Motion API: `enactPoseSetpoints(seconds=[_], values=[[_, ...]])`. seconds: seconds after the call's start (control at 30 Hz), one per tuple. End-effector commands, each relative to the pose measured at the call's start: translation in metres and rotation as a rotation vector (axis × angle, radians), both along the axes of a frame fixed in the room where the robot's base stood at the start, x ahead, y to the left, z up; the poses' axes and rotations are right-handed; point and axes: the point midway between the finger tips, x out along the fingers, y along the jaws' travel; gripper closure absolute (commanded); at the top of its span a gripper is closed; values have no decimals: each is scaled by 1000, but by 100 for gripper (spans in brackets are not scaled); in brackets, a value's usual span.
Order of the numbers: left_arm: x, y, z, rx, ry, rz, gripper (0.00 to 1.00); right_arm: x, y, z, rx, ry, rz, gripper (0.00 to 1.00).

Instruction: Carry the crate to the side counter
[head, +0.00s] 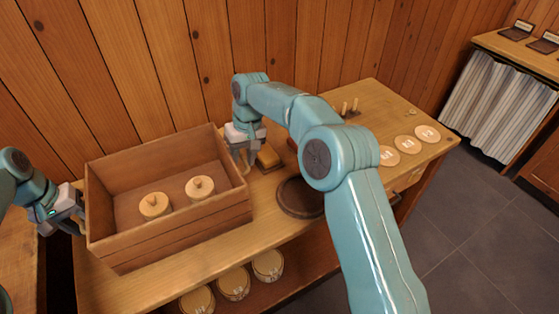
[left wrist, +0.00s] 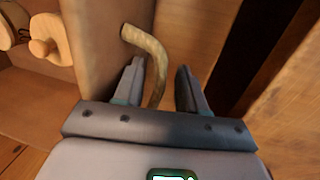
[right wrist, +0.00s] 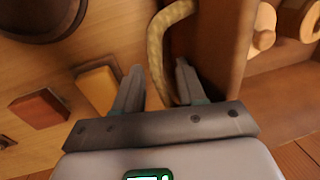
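The brown wooden crate (head: 185,238) stands on the workbench, with two pale turned pieces with knobs (head: 154,205) (head: 200,188) inside. A rope handle (left wrist: 157,65) is on its left end and another rope handle (right wrist: 157,50) on its right end. My left gripper (head: 80,212) is at the left end; in the left wrist view its fingers are apart with the rope between them. My right gripper (head: 246,163) is at the right end; in the right wrist view its fingers are apart, one each side of the rope. Neither gripper is closed on its handle.
A round dark dish (head: 300,198), a yellow block (head: 268,157) and several pale labelled discs (head: 408,144) lie on the workbench (head: 160,270) to the right. Several round containers (head: 233,283) stand on the shelf below. A counter with a striped curtain (head: 498,105) stands at the far right, across grey floor.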

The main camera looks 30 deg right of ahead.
Motion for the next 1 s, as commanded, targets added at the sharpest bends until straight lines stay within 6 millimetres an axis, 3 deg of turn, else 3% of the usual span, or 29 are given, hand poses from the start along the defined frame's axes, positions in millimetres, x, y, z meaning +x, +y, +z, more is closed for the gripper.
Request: enactPoseSetpoints(seconds=[0.33, 0.63, 1.0], values=[[0, -1, 6, -3, -1, -2, 57, 0, 2, 1, 4, -1, 2, 57], [1, 9, 55, -1, -4, 0, 57, 0, 3, 1, 4, 0, 2, 57], [0, 15, 79, 0, 1, -1, 57, 0, 1, 6, 4, -2, 2, 57]])
